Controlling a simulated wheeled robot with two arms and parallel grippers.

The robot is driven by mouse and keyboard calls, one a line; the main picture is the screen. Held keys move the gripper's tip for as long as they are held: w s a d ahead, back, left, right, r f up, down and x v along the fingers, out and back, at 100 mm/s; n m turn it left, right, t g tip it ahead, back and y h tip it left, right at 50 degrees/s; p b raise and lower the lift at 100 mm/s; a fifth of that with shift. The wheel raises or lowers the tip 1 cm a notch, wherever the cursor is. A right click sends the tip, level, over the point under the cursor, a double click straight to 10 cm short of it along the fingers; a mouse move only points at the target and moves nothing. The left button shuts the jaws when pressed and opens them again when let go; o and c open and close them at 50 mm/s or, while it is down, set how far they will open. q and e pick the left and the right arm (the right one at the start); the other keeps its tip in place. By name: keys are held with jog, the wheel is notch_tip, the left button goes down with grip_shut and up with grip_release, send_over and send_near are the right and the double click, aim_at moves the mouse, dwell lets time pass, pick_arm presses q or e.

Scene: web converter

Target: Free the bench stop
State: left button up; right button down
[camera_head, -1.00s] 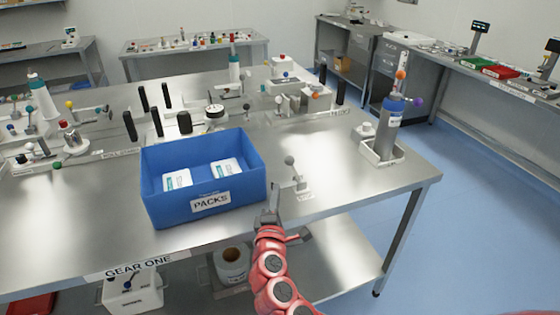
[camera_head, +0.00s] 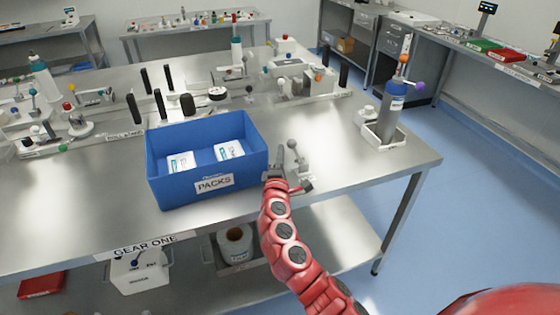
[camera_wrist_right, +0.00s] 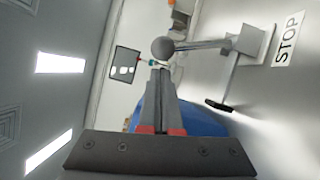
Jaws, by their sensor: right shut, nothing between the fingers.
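The bench stop (camera_head: 293,158) is a small grey lever with a ball knob, standing on the bench to the right of the blue bin. In the right wrist view its ball knob (camera_wrist_right: 163,48), arm, base block (camera_wrist_right: 254,43) and a dark-tipped side rod (camera_wrist_right: 218,104) show beside a "STOP" label (camera_wrist_right: 287,39). My right gripper (camera_head: 279,153) is shut and empty, close to the stop's left side. In the right wrist view its fingertips (camera_wrist_right: 160,72) point at the ball knob; I cannot tell whether they touch it. My left gripper is not in view.
The blue "PACKS" bin (camera_head: 213,184) with two white packs stands just left of my right gripper. Bare bench (camera_head: 345,172) lies right of the stop.

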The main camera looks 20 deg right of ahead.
jog(key=shift+w+d, duration=0.2)
jog(key=shift+w, duration=0.25)
jog(key=shift+d+r, duration=0.1)
jog(key=shift+d+r+m+p, duration=0.15)
jog(key=shift+r+m+p, duration=0.05)
jog(key=shift+m+p, duration=0.25)
